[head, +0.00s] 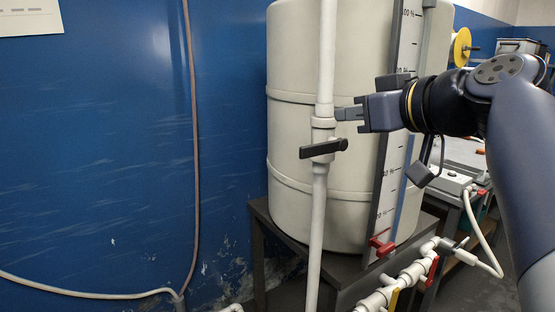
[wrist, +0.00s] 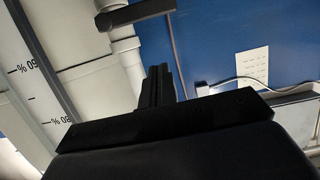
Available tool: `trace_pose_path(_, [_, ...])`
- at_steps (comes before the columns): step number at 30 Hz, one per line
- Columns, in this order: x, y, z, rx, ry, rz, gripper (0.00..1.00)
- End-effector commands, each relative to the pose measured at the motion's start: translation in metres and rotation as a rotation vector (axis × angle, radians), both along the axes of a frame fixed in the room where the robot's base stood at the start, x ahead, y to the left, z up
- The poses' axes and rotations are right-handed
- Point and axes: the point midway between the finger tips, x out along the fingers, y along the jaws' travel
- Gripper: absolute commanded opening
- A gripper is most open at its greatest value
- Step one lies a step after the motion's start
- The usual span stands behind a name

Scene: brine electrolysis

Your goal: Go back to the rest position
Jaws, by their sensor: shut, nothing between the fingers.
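My gripper (head: 345,114) is shut and empty. In the head view it points left, its tip close to the white vertical pipe, just above the valve with a black lever handle (head: 324,149). I cannot tell whether the tip touches the pipe. The lever lies roughly level, across the pipe. In the wrist view my closed fingers (wrist: 157,88) show dark in the middle, and the black lever (wrist: 135,14) shows at the top, apart from them.
A large pale tank (head: 290,120) with a percent scale (head: 393,170) stands behind the pipe on a dark stand (head: 262,212). Lower right are pipes with a red handle (head: 432,270) and a yellow handle (head: 393,300). The blue wall (head: 100,150) at left has a hose; space before it is clear.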

Motion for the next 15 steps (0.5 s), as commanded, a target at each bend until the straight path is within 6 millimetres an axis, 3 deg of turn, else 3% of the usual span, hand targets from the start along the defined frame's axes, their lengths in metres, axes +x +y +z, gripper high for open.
trace_pose_path(12, [-0.039, -0.026, 0.012, -0.002, -0.003, -0.003, 0.00])
trace_pose_path(15, [-0.029, -0.019, 0.008, 0.000, 0.001, 0.005, 0.00])
